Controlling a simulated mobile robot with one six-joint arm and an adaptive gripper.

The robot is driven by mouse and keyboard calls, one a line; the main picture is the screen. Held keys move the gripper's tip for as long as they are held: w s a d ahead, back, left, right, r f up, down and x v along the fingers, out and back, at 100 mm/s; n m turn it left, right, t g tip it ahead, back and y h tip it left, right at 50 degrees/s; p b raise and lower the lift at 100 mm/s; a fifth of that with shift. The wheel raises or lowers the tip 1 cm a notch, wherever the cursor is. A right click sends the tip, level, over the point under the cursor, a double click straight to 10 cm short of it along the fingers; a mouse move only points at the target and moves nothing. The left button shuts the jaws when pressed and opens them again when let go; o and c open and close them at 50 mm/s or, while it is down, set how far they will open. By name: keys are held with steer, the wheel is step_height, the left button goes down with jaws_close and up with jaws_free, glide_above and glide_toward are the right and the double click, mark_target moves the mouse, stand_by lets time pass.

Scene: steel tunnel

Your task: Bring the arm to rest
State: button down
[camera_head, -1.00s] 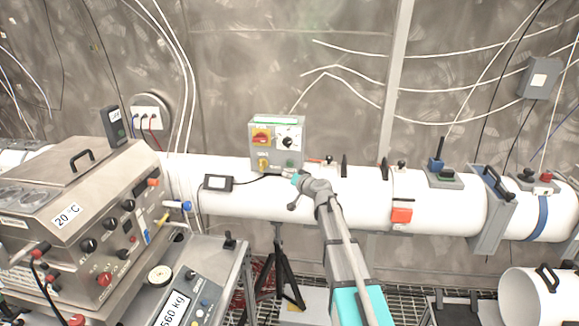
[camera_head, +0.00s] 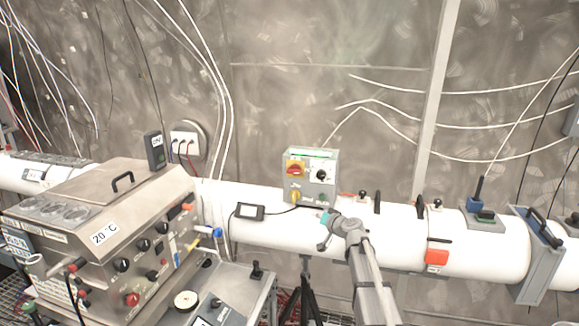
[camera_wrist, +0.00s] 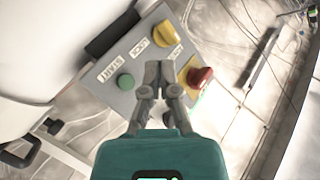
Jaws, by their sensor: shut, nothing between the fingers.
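My gripper (camera_head: 326,224) is in front of the lower edge of a grey control box (camera_head: 308,184) on the white pipe. In the wrist view my gripper (camera_wrist: 160,68) has its two grey fingers together, with nothing between them. Behind the fingers is a grey labelled panel (camera_wrist: 117,68) with a green button (camera_wrist: 125,82), a yellow knob (camera_wrist: 166,33) and a red knob (camera_wrist: 200,76). The fingertips overlap the panel in the picture; I cannot tell whether they touch it. My arm reaches up from the lower edge of the head view.
The white pipe (camera_head: 395,228) runs across behind my arm. A steel machine marked 20 °C (camera_head: 75,245) and a cart (camera_head: 235,282) stand at the left. A small black display (camera_head: 249,211) sits on the pipe. Cables hang on the wall.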

steer(key=s+a+f+n+g+h, duration=0.15)
steer(key=s+f+g, duration=0.3)
steer(key=s, duration=0.45)
steer(key=s+a+f+n+g, duration=0.1)
steer(key=s+a+f+g, duration=0.15)
steer(key=s+f, duration=0.4)
steer(key=s+d+f+g+h, duration=0.2)
steer(key=s+d+g+h, duration=0.1)
steer(key=s, duration=0.7)
steer(key=s+d+f+m+g+h, duration=0.1)
steer(key=s+d+g+h, duration=0.2)
steer(key=s, duration=0.7)
steer(key=shift+s+d+f+g, duration=0.3)
steer(key=shift+s+d+f, duration=0.1)
steer(key=shift+d, duration=0.1)
steer(key=shift+s, duration=0.1)
